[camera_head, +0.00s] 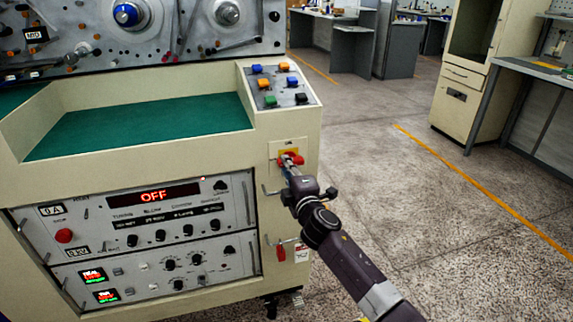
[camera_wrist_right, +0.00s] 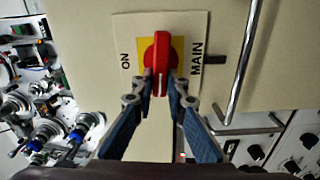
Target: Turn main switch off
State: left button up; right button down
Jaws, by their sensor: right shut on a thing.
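The main switch is a red rotary knob on a yellow square plate, on the cream front panel of the machine. It shows in the right wrist view (camera_wrist_right: 161,52) between the labels "ON" and "MAIN", and in the head view (camera_head: 297,159) on the right part of the panel. My right gripper (camera_wrist_right: 161,88) is shut on the red knob, one finger on each side. In the head view the right gripper (camera_head: 290,166) reaches the switch from below. The display (camera_head: 154,196) on the panel reads "OFF". My left gripper is not in view.
Metal handles stick out beside the switch (camera_wrist_right: 240,65). Coloured buttons (camera_head: 275,84) sit on the sloped panel above. The green tray (camera_head: 150,125) is empty. The floor (camera_head: 400,200) to the right is clear.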

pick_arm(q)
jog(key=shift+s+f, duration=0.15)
pick_arm(e)
jog(key=shift+f+n, duration=0.2)
jog(key=shift+n, duration=0.3)
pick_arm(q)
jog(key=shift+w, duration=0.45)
pick_arm(e)
jog(key=c, duration=2)
grip_release()
jog(key=shift+o, duration=0.3)
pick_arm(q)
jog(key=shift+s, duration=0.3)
pick_arm(e)
jog(key=v, duration=1.2)
